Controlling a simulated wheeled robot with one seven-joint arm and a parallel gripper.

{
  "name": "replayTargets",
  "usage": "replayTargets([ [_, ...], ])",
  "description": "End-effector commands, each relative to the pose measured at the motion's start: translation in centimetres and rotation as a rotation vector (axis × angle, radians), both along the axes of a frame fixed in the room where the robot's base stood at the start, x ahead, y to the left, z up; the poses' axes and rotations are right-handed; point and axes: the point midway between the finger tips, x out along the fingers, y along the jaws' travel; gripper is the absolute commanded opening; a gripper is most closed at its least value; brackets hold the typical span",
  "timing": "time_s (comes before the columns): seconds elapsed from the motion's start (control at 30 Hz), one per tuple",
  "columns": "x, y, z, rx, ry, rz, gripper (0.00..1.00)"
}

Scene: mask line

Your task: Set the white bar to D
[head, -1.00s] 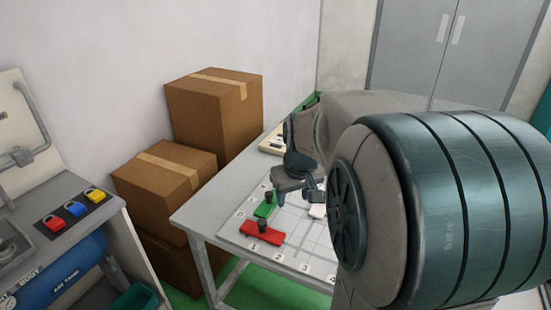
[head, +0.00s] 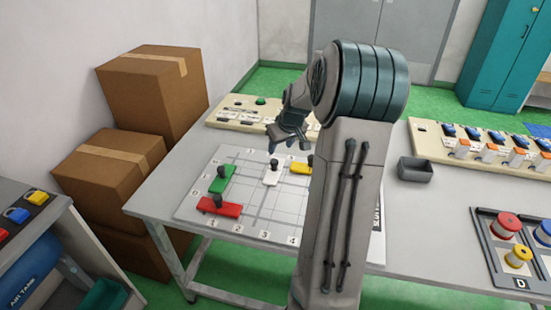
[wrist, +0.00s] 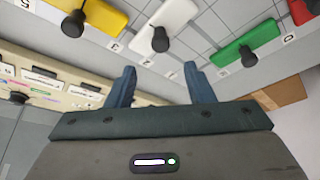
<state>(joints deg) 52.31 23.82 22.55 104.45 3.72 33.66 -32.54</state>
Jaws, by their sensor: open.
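The white bar (head: 271,176) with a black knob stands on the gridded board (head: 262,225), between the green bar (head: 221,180) and the yellow bar (head: 299,168). The red bar (head: 226,210) is nearer the front left. In the wrist view the white bar (wrist: 176,14) and its knob show beyond my fingertips. My gripper (wrist: 160,72) is open and empty, its fingers apart and not around the knob. In the head view my gripper (head: 283,148) hangs near the board's far edge, above the white bar. Numbers run along the board's front edge; my arm hides its right part.
A beige switch panel (head: 235,113) lies behind the board. Cardboard boxes (head: 150,95) stand at the left.

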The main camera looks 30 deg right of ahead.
Motion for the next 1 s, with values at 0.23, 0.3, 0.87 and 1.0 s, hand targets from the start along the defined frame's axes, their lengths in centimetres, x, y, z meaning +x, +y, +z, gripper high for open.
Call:
replayTargets([
  [0.23, 1.9, 0.1, -4.6, 0.003, 0.003, 0.001, 0.48],
  [0.3, 2.3, 0.0, -5.6, 0.003, 0.003, 0.001, 0.48],
  [0.87, 3.3, -0.1, -8.1, 0.000, 0.001, -0.001, 0.48],
  [1.0, 3.3, -0.1, -8.1, 0.000, 0.001, 0.000, 0.23],
])
